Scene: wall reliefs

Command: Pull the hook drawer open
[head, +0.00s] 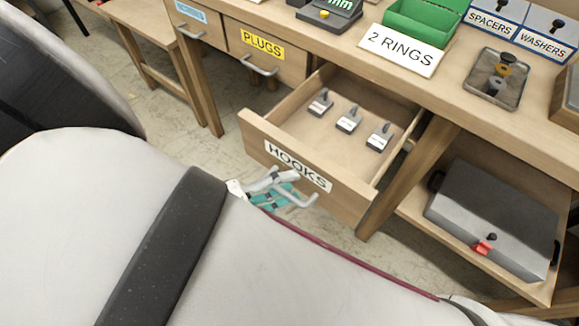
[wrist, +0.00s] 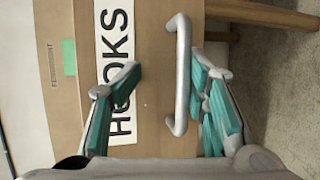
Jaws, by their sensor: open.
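The hook drawer (head: 250,140), a wooden drawer with a HOOKS label (head: 297,165) on its front, stands pulled well out from the bench. Several small grey hook pieces (head: 348,120) lie inside. Its grey bar handle (wrist: 182,75) shows in the wrist view between my open fingers, nearer the right one. My gripper (wrist: 168,75), with teal finger pads, is open at the drawer front. In the head view my gripper (head: 279,190) is partly hidden behind my arm, close to the handle. Contact with the handle cannot be told.
The PLUGS drawer (head: 262,55) is shut, left of the hook drawer. The bench top (head: 350,62) holds a green bin (head: 424,22), a 2 RINGS card (head: 402,49) and a metal tray (head: 513,95). A grey case (head: 490,215) sits on the lower shelf at right.

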